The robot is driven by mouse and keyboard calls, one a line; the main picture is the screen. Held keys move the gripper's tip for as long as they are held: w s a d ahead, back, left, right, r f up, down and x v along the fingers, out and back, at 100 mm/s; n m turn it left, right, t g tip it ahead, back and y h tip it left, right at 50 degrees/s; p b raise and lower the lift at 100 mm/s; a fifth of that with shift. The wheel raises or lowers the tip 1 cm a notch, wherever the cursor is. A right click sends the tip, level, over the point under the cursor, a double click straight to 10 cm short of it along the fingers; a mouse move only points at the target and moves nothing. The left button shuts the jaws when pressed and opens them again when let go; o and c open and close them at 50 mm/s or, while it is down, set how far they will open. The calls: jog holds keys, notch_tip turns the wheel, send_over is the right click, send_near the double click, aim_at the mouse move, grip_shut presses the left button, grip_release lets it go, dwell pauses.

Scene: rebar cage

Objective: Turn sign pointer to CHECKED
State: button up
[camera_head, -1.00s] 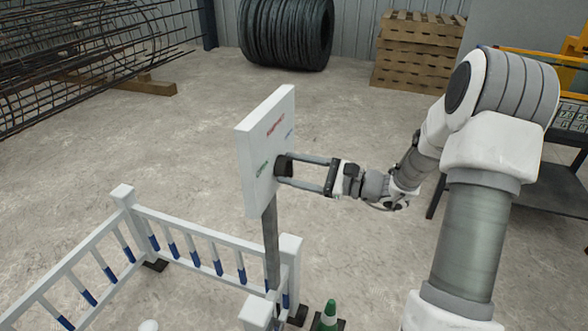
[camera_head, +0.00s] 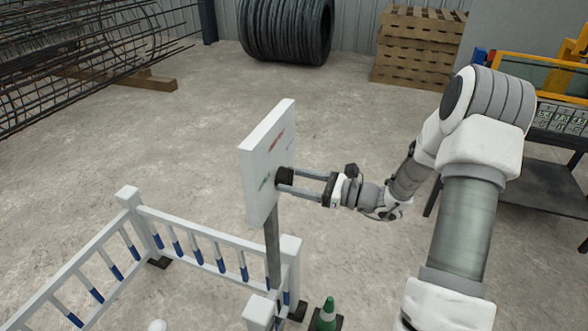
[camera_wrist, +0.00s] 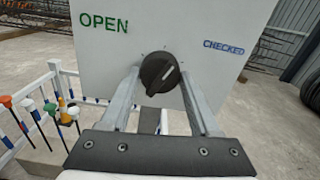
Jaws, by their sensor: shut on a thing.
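The white sign board (camera_head: 262,150) stands on a grey post, seen obliquely in the head view. Its green OPEN (camera_wrist: 104,23) is at the left and its blue CHECKED (camera_wrist: 224,47) at the right in the wrist view. The black round pointer knob (camera_wrist: 158,80) has a white line slanting to the upper right, roughly toward the CHECKED side. My gripper (camera_head: 291,180) is shut on the knob, one finger on each side. The finger contact is partly hidden in the head view.
A white and blue fence (camera_head: 190,250) surrounds the post's foot. A green cone (camera_head: 327,314) stands close by. Wire coils (camera_head: 287,28), a pallet stack (camera_head: 415,45) and a rebar cage (camera_head: 75,45) are at the back. Open concrete floor lies between.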

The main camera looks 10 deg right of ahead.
jog(key=shift+m+p, duration=3.3)
jog(key=shift+m, duration=0.3)
jog(key=shift+s, duration=0.1)
jog(key=o, duration=1.4)
jog(key=shift+c, duration=0.2)
jog(key=b+v, duration=0.1)
jog(key=v, duration=1.6)
jog(key=shift+d, duration=0.2)
jog(key=shift+s+a, duration=0.1)
